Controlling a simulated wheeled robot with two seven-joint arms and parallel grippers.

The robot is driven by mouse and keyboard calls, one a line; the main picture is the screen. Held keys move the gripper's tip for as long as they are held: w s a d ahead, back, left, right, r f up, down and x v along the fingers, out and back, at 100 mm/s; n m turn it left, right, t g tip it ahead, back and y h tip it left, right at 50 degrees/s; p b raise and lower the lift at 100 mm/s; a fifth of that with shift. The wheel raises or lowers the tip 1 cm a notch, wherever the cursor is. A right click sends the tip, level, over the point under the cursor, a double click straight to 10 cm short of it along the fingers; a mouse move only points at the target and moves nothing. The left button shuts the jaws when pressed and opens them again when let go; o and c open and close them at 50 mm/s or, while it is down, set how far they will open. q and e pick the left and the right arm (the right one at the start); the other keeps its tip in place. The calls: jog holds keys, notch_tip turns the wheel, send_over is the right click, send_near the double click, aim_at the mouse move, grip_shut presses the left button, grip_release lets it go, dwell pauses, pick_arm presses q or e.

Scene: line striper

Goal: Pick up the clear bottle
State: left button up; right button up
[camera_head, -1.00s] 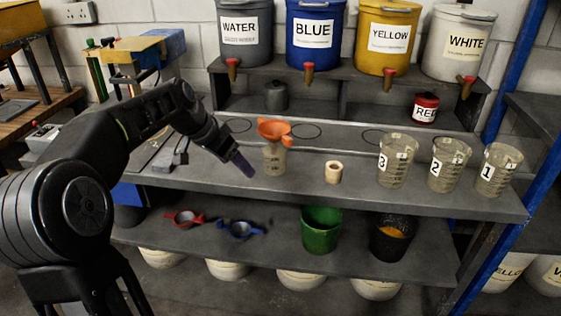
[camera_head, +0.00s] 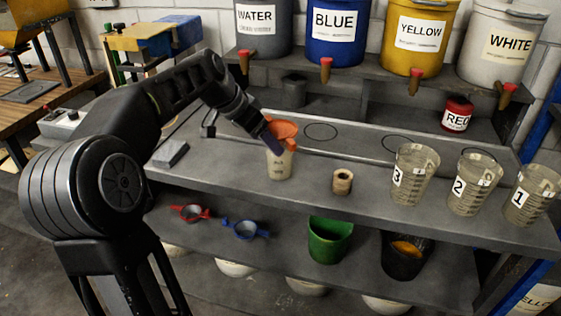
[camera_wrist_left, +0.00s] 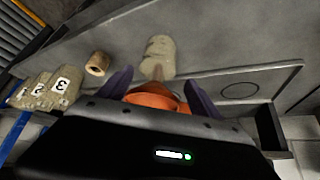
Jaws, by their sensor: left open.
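The clear bottle (camera_head: 280,166) stands upright on the workbench, with an orange funnel (camera_head: 283,133) at its top. In the left wrist view the bottle (camera_wrist_left: 160,50) lies beyond the fingertips, and the funnel (camera_wrist_left: 155,100) shows between the fingers with its spout toward the bottle. My left gripper (camera_head: 272,142) is open at the funnel, its purple fingers (camera_wrist_left: 158,88) on either side of it in the wrist view. I cannot tell whether a finger touches the funnel. My right gripper is in neither view.
A small tan ring (camera_head: 342,181) stands right of the bottle. Cups 3 (camera_head: 412,178), 2 (camera_head: 472,187) and 1 (camera_head: 530,197) stand farther right. Labelled buckets with taps line the shelf behind. A green bucket (camera_head: 328,240) and scoops are on the lower shelf.

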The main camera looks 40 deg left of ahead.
pick_arm(q)
jog(key=shift+w+d+f, duration=0.1)
jog(key=shift+w+f, duration=0.2)
jog(key=shift+f, duration=0.2)
jog(key=x, duration=0.5)
jog(key=shift+w+d+p, duration=0.1)
jog(key=shift+d+p, duration=0.1)
jog(key=shift+p, duration=0.2)
jog(key=shift+c, duration=0.2)
jog(key=c, duration=1.1)
notch_tip(320, 180, up, 10)
jog(key=shift+r, duration=0.1)
dwell(0.5)
